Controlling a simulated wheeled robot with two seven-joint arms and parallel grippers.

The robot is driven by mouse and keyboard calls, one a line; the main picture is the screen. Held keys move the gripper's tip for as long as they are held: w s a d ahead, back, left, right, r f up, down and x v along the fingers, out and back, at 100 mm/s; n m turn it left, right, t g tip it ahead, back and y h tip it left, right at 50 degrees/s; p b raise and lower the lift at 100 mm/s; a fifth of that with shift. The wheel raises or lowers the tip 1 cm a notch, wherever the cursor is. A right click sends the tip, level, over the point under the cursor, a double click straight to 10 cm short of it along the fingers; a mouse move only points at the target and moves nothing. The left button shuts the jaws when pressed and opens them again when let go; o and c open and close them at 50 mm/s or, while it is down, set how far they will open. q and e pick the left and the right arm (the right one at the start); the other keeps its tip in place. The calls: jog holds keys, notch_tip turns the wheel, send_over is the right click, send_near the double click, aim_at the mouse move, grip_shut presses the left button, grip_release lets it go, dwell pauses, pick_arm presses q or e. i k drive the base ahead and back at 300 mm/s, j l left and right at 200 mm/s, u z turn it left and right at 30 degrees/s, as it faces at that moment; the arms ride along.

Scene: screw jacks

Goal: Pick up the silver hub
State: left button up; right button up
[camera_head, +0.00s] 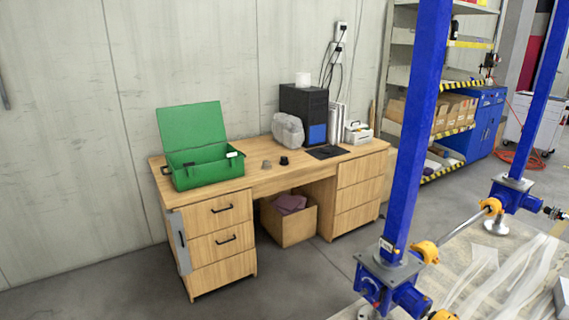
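A small grey, silver-looking piece (267,164) stands on the wooden desk (262,186), right of the green toolbox (207,175). It may be the silver hub, but it is too small to be sure. A small black round piece (284,161) sits just to its right, slightly apart. Another silver flanged part (497,226) is by the far blue screw jack (514,195) at the right. Neither of my grippers is in view.
The toolbox lid (190,124) is open. A black computer tower (304,113), a grey lumpy object (287,130) and a dark flat item (326,152) occupy the desk's right half. Blue posts (420,125) and a near screw jack (388,270) stand at right. Floor before the desk is clear.

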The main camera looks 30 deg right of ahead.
aim_at(266, 165)
jog(key=i+l+z, duration=0.2)
jog(key=i+l, duration=0.15)
jog(key=i+l+z, duration=0.2)
jog(key=i, duration=0.35)
